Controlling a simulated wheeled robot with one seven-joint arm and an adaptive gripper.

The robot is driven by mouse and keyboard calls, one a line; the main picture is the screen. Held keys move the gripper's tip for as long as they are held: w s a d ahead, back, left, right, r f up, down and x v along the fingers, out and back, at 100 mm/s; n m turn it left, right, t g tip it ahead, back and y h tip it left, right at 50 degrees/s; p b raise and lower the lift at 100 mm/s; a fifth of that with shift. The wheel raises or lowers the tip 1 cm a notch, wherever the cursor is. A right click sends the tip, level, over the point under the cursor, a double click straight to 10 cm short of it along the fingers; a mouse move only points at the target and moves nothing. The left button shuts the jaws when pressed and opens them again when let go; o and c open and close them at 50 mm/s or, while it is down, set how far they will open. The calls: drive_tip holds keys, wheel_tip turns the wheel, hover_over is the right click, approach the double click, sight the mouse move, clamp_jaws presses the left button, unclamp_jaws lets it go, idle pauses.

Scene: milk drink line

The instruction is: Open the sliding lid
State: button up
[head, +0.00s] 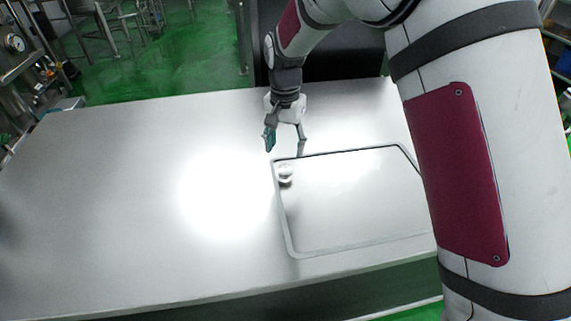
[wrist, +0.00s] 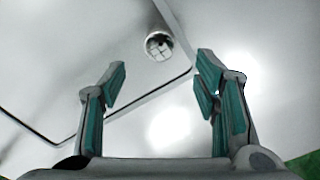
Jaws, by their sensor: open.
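The sliding lid (head: 345,200) is a flat, shiny metal panel in a rounded rectangular frame on the steel table. A small round knob (head: 285,174) stands on the lid near its left edge. The knob also shows in the wrist view (wrist: 159,45), beyond the fingertips and between their lines. My gripper (head: 285,146) is above the table just behind the lid's far left corner. In the wrist view its two teal-padded fingers (wrist: 162,80) are apart with nothing between them. It does not touch the knob. My arm hides the lid's right end in the head view.
The steel table (head: 120,180) is bare to the left of the lid, with a bright glare spot. Its front edge runs along the bottom of the head view. A green floor (head: 190,55) and metal racks lie beyond the table.

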sight(286, 169)
wheel_tip(286, 169, down, 7)
drive_tip(key=shift+b, duration=0.45)
drive_tip(key=shift+c, duration=0.6)
drive_tip(key=shift+d, duration=0.1)
clamp_jaws()
